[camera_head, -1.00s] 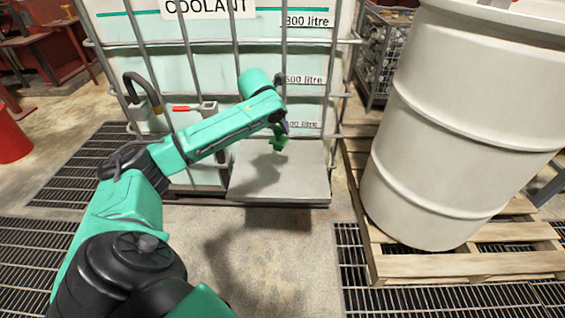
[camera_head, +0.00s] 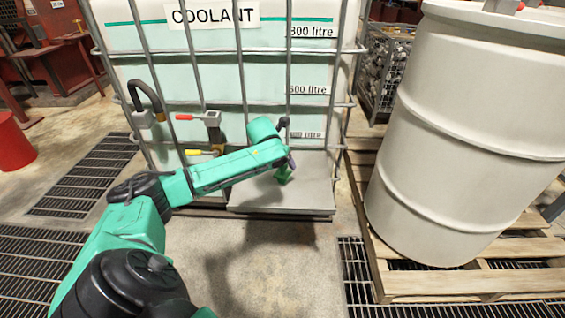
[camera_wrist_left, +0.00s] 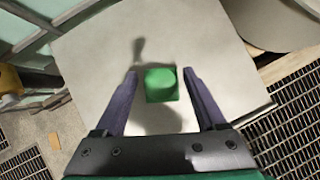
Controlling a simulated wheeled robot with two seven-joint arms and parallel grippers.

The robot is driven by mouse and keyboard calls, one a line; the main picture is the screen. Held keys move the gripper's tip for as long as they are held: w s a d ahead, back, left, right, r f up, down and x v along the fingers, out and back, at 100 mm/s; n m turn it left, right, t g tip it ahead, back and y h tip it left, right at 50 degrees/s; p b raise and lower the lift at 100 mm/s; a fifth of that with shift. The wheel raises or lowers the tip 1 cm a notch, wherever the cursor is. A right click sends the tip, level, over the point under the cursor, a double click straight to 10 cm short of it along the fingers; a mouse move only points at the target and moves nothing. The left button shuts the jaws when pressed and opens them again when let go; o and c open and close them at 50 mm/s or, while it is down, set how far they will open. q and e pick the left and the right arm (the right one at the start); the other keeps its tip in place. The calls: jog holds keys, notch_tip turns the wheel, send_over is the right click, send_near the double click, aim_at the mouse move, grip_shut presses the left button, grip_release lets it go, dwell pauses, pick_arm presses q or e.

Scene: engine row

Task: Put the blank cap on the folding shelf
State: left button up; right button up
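The green blank cap (camera_head: 284,173) appears to rest on the grey folding shelf (camera_head: 300,197), which is folded out flat at the foot of the coolant tank. In the left wrist view the cap (camera_wrist_left: 161,84) is between the two purple fingers, with a gap on each side. My left gripper (camera_head: 289,160) is open just above the cap, over the shelf's back half. The shelf (camera_wrist_left: 95,75) fills the middle of the wrist view. My right gripper is out of view.
The caged coolant tank (camera_head: 210,75) stands right behind the shelf, with valves with red (camera_head: 184,117) and yellow (camera_head: 194,152) handles to the left. A white drum (camera_head: 470,130) on a wooden pallet (camera_head: 450,283) stands to the right. Floor in front is clear.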

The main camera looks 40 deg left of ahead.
pick_arm(q)
jog(key=shift+r, duration=0.1)
jog(key=p+v, duration=0.3)
jog(key=v, duration=0.9)
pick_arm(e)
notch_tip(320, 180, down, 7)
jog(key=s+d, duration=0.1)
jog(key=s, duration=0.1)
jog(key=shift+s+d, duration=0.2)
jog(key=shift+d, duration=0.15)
pick_arm(q)
jog(key=shift+a+r, duration=0.1)
